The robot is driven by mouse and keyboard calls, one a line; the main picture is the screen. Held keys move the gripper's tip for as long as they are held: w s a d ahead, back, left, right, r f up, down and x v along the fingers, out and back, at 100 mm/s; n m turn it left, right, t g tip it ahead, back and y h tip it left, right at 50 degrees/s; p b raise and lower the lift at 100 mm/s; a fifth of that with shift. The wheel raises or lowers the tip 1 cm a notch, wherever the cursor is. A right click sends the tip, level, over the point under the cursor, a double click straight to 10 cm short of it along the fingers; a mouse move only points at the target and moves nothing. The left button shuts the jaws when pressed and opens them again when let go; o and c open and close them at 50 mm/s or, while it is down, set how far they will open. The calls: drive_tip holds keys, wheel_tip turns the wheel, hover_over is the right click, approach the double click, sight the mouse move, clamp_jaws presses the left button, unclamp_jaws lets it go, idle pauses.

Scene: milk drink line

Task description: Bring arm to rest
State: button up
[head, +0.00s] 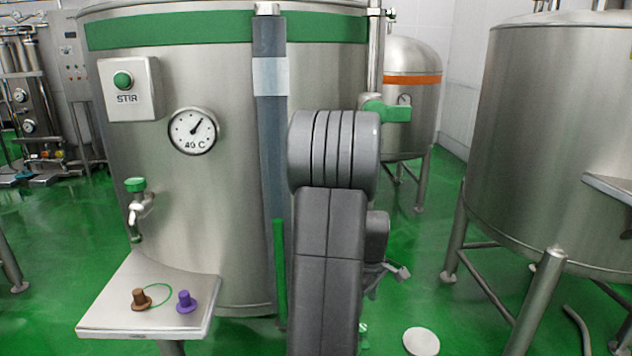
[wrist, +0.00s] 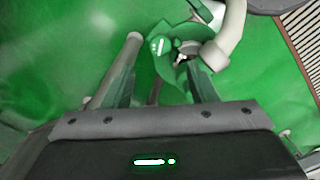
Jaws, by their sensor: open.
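My arm (head: 325,250) stands in front of the large steel tank in the head view, its thick grey links folded upward. My gripper (wrist: 162,75) shows in the wrist view with its two fingers apart. I see nothing held between them. Beyond the fingers are the green floor and a green part (wrist: 175,60) beside a pale curved pipe (wrist: 228,38); I cannot tell whether the fingers touch it. In the head view my arm links hide most of the gripper.
The tank (head: 225,220) carries a STIR button (head: 122,80), a dial (head: 193,131) and a small tap (head: 137,208). A steel shelf (head: 110,310) holds a brown stopper (head: 140,299) and a purple stopper (head: 185,301). Another tank (head: 560,130) stands right. Green floor (head: 425,230) lies between.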

wheel_tip(320, 180, down, 9)
drive_tip(key=shift+f+b, duration=0.15)
drive_tip(key=shift+b, duration=0.5)
